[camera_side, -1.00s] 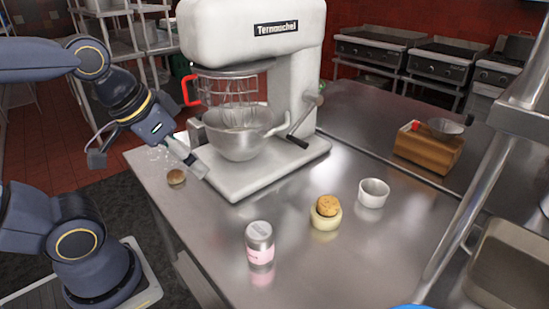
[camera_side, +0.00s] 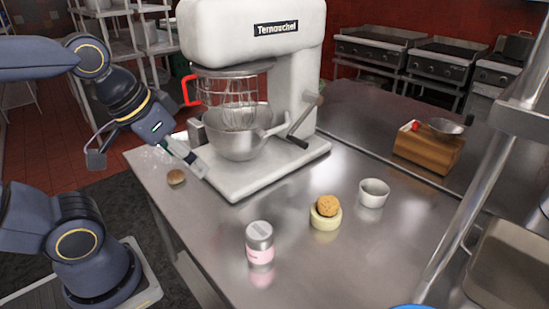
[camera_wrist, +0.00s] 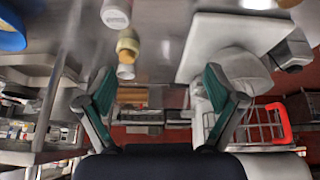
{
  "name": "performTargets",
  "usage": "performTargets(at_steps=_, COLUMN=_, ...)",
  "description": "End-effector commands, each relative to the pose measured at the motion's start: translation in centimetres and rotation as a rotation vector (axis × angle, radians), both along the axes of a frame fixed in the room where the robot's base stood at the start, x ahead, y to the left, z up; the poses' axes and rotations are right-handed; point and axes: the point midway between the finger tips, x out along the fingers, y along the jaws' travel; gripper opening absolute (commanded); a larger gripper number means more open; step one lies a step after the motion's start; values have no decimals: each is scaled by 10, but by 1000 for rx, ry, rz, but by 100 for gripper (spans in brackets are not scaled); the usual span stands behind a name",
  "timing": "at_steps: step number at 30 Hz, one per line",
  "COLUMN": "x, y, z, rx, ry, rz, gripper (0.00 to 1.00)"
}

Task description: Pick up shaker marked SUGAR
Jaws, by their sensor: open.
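A shaker (camera_side: 259,243) with a pale grey lid and a pink lower band stands upright near the front of the steel counter. Its marking is too small to read. It seems to show at the top edge of the wrist view too (camera_wrist: 115,13), partly cut off. My gripper (camera_side: 148,163) is at the left, beside the mixer's base and well away from the shaker. In the wrist view my gripper (camera_wrist: 158,78) has its green-padded fingers spread wide, with nothing between them.
A large white stand mixer (camera_side: 255,175) with a steel bowl stands beside my gripper. A small brown round item (camera_side: 176,177) lies at the counter's left edge. A cream pot (camera_side: 325,217) with a brown top and a white cup (camera_side: 374,193) stand right of the shaker. Counter around the shaker is clear.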

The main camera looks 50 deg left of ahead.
Motion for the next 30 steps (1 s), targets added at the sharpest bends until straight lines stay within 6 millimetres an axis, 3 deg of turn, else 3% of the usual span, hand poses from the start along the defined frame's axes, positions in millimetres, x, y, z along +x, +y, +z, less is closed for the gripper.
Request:
performTargets(at_steps=4, x=19, y=-8, z=19, rx=-75, ry=76, rz=132, gripper=92)
performTargets(at_steps=10, x=62, y=-40, z=14, rx=-103, ry=277, rz=206, gripper=92)
performTargets(at_steps=15, x=88, y=-70, z=-10, rx=-65, ry=413, rz=180, gripper=92)
performTargets(at_steps=18, x=92, y=-81, z=-24, rx=-43, ry=457, rz=152, gripper=92)
performTargets(at_steps=23, x=90, y=-86, z=-44, rx=-31, ry=482, rz=135, gripper=92)
performTargets(at_steps=30, x=89, y=-86, z=-100, rx=-30, ry=484, rz=136, gripper=92)
